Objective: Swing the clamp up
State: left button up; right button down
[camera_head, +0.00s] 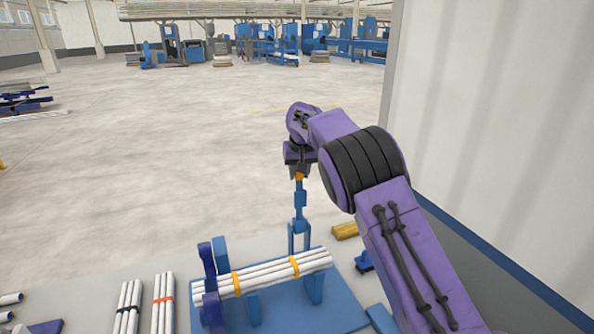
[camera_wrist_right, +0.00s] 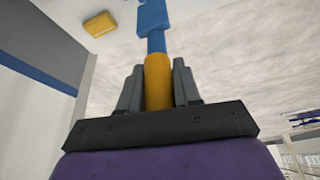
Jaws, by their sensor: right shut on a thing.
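The blue clamp arm (camera_head: 300,198) stands roughly upright, with a forked lower end near the blue stand. Its yellow handle (camera_wrist_right: 158,82) sits between the two fingers of my right gripper (camera_wrist_right: 158,88), which is shut on it. In the head view my right gripper (camera_head: 299,174) points down at the top of the clamp. A bundle of white pipes (camera_head: 270,275) with yellow bands lies in the blue stand (camera_head: 335,310), beside the fork. How the fork joins the stand is partly hidden by the bundle. My left gripper is not in view.
Two more banded pipe bundles (camera_head: 163,300) lie left of the stand. A yellow block (camera_head: 345,231) lies behind the stand, near the white wall (camera_head: 490,130) at right. The floor (camera_head: 150,170) beyond is open, with blue machinery (camera_head: 290,45) far off.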

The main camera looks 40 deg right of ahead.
jog(key=shift+f, duration=0.15)
jog(key=c, duration=0.9)
grip_release()
jog(key=shift+o, duration=0.2)
jog(key=shift+w, duration=0.2)
jog(key=b+v, duration=0.2)
jog(key=v, duration=0.8)
jog(key=shift+s+d, duration=0.1)
jog(key=shift+s, duration=0.05)
